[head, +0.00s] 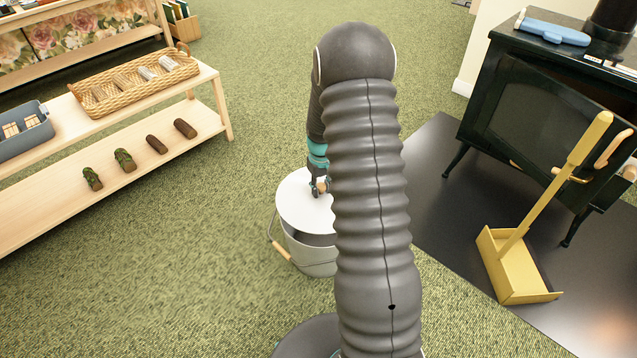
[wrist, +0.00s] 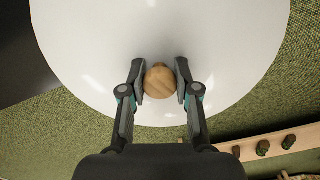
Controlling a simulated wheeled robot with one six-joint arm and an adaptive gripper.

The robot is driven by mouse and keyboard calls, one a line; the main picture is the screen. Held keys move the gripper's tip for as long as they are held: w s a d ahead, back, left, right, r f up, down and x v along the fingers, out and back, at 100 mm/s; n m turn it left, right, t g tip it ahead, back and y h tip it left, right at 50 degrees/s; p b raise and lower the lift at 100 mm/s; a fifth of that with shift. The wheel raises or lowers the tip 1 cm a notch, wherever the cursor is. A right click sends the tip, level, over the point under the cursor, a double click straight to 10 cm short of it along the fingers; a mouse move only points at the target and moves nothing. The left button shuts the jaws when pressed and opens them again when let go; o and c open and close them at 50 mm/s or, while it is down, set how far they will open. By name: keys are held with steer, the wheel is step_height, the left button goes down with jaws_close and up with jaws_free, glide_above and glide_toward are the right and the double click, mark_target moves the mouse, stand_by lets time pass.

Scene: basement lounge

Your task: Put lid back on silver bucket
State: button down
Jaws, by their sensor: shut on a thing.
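The round white lid (head: 296,208) is at the silver bucket (head: 312,262) in the head view, and a dark strip of the bucket's inside shows below the lid's near edge. I cannot tell whether the lid touches the rim. My arm hides the right side of both. My gripper (head: 319,188) is over the lid. In the wrist view, my gripper (wrist: 160,78) is shut on the lid's round wooden knob (wrist: 160,84), one finger on each side. The lid (wrist: 230,50) fills much of that view and hides the bucket there.
A black stove (head: 540,120) stands on a dark floor plate (head: 435,190) at the right, with a yellow dustpan and brush (head: 515,270) before it. A wooden shelf (head: 215,90) at the left holds a wicker basket (head: 135,82) and several logs. Green carpet (head: 250,40) lies clear behind.

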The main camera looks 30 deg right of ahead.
steer(key=shift+f+b, duration=1.75)
steer(key=shift+f, duration=1.3)
steer(key=shift+f+b, duration=0.15)
steer(key=shift+b, duration=0.2)
stand_by(0.4)
steer(key=shift+c, duration=1.4)
jaws_free()
steer(key=shift+s, duration=0.1)
steer(key=shift+r+p, duration=2.05)
steer(key=shift+r, duration=1.5)
